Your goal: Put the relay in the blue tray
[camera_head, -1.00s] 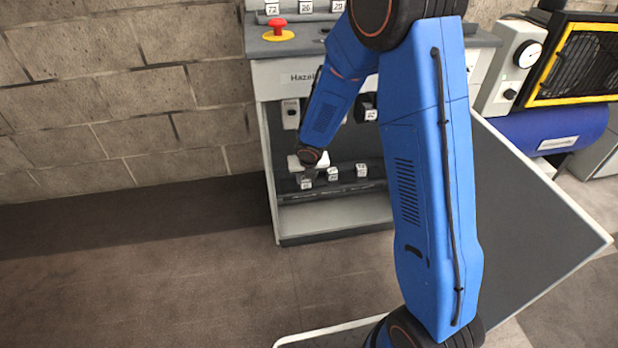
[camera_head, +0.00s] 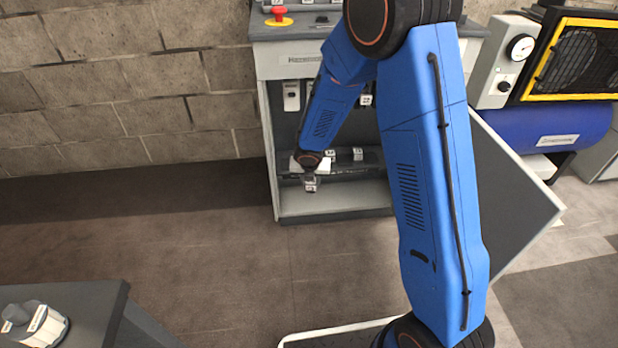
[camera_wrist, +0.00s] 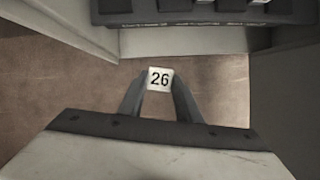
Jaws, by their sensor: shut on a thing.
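My gripper (camera_head: 309,176) is shut on a small relay (camera_head: 310,187) in front of the cabinet's lower part. In the wrist view the relay (camera_wrist: 160,79) sits between my two fingertips, its white face marked 26. Bare floor shows behind it there. Other relays (camera_head: 357,154) with white labels stand on a dark rail in the cabinet; the rail (camera_wrist: 210,17) crosses the top of the wrist view. My forearm hides part of the cabinet. I see no blue tray in either view.
The grey cabinet (camera_head: 283,66) has a red emergency button (camera_head: 279,13) on top and a lower shelf. A grey bench (camera_head: 88,300) with a white and grey knobbed device (camera_head: 33,324) is at lower left. A blue tank (camera_head: 545,128) stands at right. The floor between is clear.

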